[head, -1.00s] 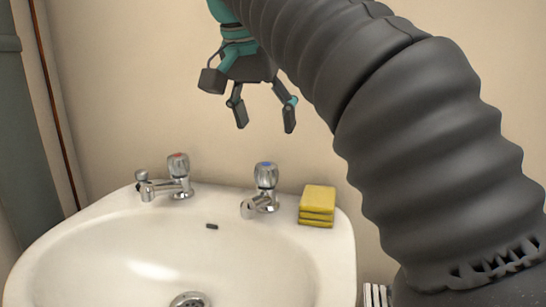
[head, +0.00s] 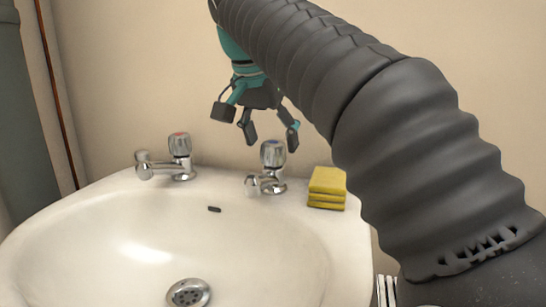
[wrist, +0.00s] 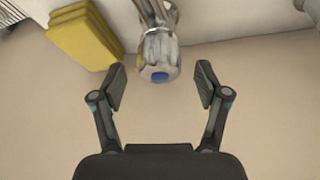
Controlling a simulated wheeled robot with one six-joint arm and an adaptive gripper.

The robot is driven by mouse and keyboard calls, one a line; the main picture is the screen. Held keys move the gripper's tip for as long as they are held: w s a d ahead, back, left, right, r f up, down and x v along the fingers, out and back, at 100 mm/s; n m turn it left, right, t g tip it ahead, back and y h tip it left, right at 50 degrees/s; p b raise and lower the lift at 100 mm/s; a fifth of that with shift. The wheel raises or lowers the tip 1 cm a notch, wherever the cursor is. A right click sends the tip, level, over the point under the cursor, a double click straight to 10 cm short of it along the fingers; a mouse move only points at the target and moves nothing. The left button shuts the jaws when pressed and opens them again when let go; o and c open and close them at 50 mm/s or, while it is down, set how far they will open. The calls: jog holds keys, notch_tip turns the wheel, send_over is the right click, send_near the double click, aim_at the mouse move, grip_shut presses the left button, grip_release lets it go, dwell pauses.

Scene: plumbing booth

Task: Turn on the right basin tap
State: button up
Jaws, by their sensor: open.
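The right basin tap (head: 271,168) stands upright on the back ledge of the basin. It has a clear faceted handle with a blue top and a short chrome spout. My gripper (head: 272,140) is open and empty, fingers pointing down, just above this tap's handle in the head view. In the wrist view the blue-topped handle (wrist: 159,65) lies ahead of and between the two spread fingertips (wrist: 160,88), with a gap on each side. No contact shows. The left basin tap (head: 179,158), with a red top, stands further left.
A stack of yellow sponges (head: 327,188) lies on the ledge right of the right tap; it also shows in the wrist view (wrist: 84,38). The white basin (head: 110,222) has a drain (head: 188,292). The plain wall (head: 130,80) is close behind the taps.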

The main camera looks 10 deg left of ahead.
jog(key=shift+x, duration=1.1)
jog(key=c, duration=1.2)
jog(key=shift+o, duration=0.2)
